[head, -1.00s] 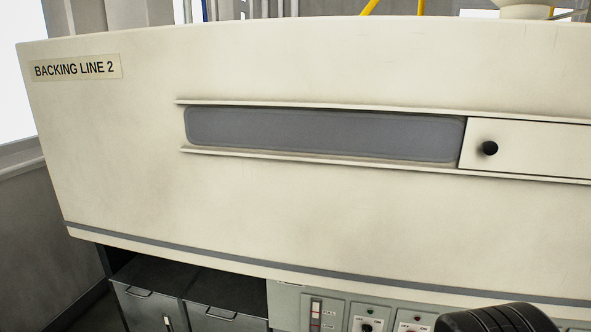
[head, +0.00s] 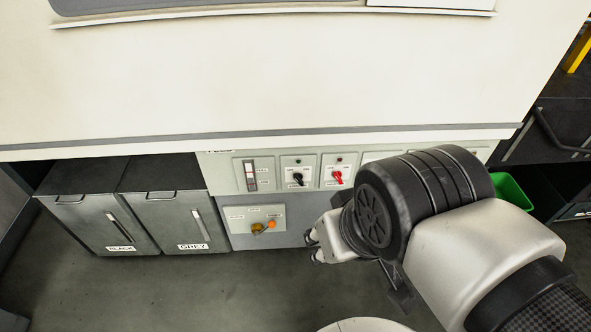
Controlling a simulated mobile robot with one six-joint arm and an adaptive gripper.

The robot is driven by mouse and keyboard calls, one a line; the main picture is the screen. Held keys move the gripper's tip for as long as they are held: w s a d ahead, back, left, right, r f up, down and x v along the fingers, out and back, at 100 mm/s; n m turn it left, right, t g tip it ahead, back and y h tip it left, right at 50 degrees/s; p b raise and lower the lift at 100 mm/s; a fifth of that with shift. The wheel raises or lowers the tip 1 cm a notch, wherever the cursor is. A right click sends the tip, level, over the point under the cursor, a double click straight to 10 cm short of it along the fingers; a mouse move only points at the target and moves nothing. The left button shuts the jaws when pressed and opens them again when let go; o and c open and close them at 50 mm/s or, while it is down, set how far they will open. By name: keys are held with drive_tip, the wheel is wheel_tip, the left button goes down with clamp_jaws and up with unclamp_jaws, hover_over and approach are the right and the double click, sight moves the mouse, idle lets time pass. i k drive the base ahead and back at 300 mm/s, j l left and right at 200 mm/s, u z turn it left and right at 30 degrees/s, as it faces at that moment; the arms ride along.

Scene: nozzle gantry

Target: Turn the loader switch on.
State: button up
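A grey-green control panel (head: 225,176) sits under the cream machine body. It carries a black rotary knob (head: 298,180) on one plate and a red rotary knob (head: 337,177) on the plate to its right. More plates further right are mostly hidden behind my arm. The small labels are unreadable, so I cannot tell which control is the loader switch or how it is set. My gripper (head: 316,246) shows partly at the end of my arm, below the knobs in the picture and apart from them. I see nothing held, but its finger opening is unclear.
A lower plate (head: 238,216) holds a yellowish knob and an orange button. Left of the panel stand two grey bins (head: 90,222) labelled BLACK and GREY. A green bin (head: 511,191) is at the right. The machine's lower edge (head: 270,141) overhangs the panel. Floor in front is clear.

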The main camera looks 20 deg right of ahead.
sight(298, 177)
drive_tip(key=i+j, duration=0.2)
drive_tip(key=j, duration=0.15)
drive_tip(key=i+j, duration=0.2)
drive_tip(key=j, duration=0.15)
drive_tip(key=i+j, duration=0.2)
drive_tip(key=j, duration=0.2)
